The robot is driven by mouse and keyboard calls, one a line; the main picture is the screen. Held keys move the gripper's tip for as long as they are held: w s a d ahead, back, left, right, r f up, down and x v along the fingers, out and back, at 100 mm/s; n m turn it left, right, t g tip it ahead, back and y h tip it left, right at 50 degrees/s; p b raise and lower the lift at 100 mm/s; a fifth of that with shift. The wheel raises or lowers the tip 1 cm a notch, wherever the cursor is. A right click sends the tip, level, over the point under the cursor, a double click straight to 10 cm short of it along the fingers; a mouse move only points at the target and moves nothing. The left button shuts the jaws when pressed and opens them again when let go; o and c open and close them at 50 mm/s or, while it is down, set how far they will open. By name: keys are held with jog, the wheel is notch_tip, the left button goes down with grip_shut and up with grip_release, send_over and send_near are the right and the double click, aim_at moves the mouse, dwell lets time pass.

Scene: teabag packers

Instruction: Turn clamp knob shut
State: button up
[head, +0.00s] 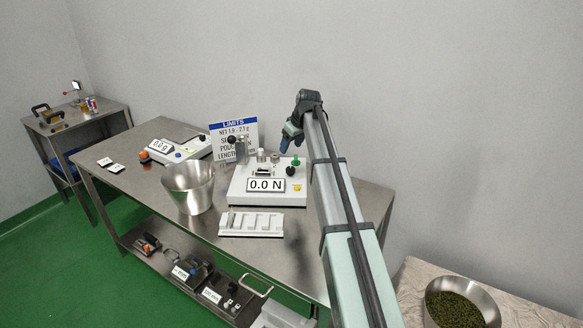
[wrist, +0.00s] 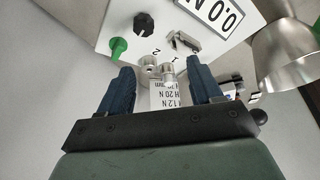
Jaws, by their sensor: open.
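The white tester (head: 240,194) with a "0.0 N" display stands on the steel table; it also shows upside down in the wrist view (wrist: 187,10). It carries a black knob (wrist: 144,23), a green lever (wrist: 118,48) and two short silver knobs (wrist: 148,70) (wrist: 167,66) near the marks 2 and 1. I cannot tell for sure which one is the clamp knob. My gripper (head: 288,141) hangs above the tester's back right. Its blue fingers (wrist: 160,75) are open and empty. In the wrist view the silver knobs appear between the fingertips, apart from them.
A scale (head: 170,141) sits further left. The table's right end is clear.

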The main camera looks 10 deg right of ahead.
aim_at(291, 168)
jog(key=w+f, duration=0.1)
jog(key=f, duration=0.3)
jog(key=w+f, duration=0.1)
jog(key=f, duration=0.3)
jog(key=w+d+f, duration=0.1)
jog(key=w+f, duration=0.1)
jog(key=f, duration=0.2)
jog(key=shift+f, duration=0.2)
jog(key=shift+c, duration=0.2)
jog(key=c, duration=1)
